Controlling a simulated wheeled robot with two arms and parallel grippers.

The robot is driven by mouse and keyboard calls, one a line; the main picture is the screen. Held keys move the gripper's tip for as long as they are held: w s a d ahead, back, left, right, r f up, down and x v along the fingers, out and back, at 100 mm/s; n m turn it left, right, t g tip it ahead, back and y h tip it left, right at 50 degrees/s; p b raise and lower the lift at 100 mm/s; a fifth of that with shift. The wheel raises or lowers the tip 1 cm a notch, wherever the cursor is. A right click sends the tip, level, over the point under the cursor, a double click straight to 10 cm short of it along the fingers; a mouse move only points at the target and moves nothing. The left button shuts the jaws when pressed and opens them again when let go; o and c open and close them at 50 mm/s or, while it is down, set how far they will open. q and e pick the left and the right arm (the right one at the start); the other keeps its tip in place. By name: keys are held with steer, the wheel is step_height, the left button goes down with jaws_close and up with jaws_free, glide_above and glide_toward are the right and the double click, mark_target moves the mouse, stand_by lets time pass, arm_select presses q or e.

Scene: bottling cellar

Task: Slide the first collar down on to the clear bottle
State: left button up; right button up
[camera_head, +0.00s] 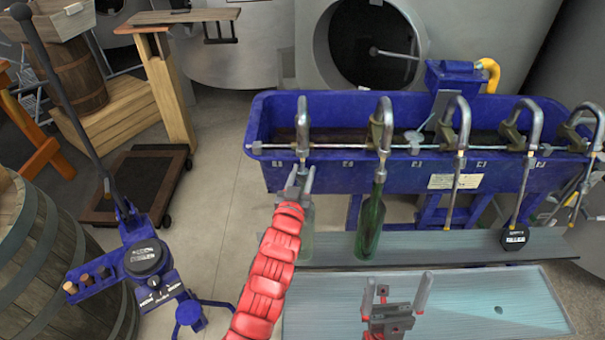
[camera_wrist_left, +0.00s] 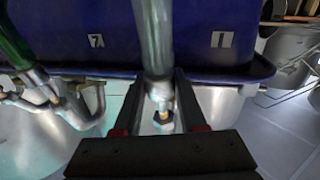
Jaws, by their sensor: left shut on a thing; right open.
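The clear bottle (camera_head: 307,238) stands upright on the grey ledge below the first spout (camera_head: 302,120), at the left end of the blue trough. My left gripper (camera_head: 300,180) is at the first spout's lower end, just above the bottle. It is shut on the first collar (camera_wrist_left: 158,92), a pale metal piece between the fingers in the left wrist view, at the end of the metal tube. The fingers largely hide the collar in the head view, and I cannot tell whether it touches the bottle's mouth. My right gripper (camera_head: 396,295) is open and empty, low at the front.
A green bottle (camera_head: 370,225) stands under the second spout, right of the clear one. More spouts line the blue trough (camera_head: 420,175). A black round gauge (camera_head: 514,237) sits on the ledge at right. A blue lever stand (camera_head: 145,260) and a barrel (camera_head: 40,245) are at left.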

arm_select(q)
steer(key=o, duration=0.8)
steer(key=shift+c, duration=0.2)
steer(key=shift+s+a+f, duration=0.1)
steer(key=shift+s+f, duration=0.1)
steer(key=shift+s, duration=0.3)
steer(key=v, duration=1.6)
steer(key=shift+s+r+p, duration=0.2)
steer(key=shift+p, duration=0.15)
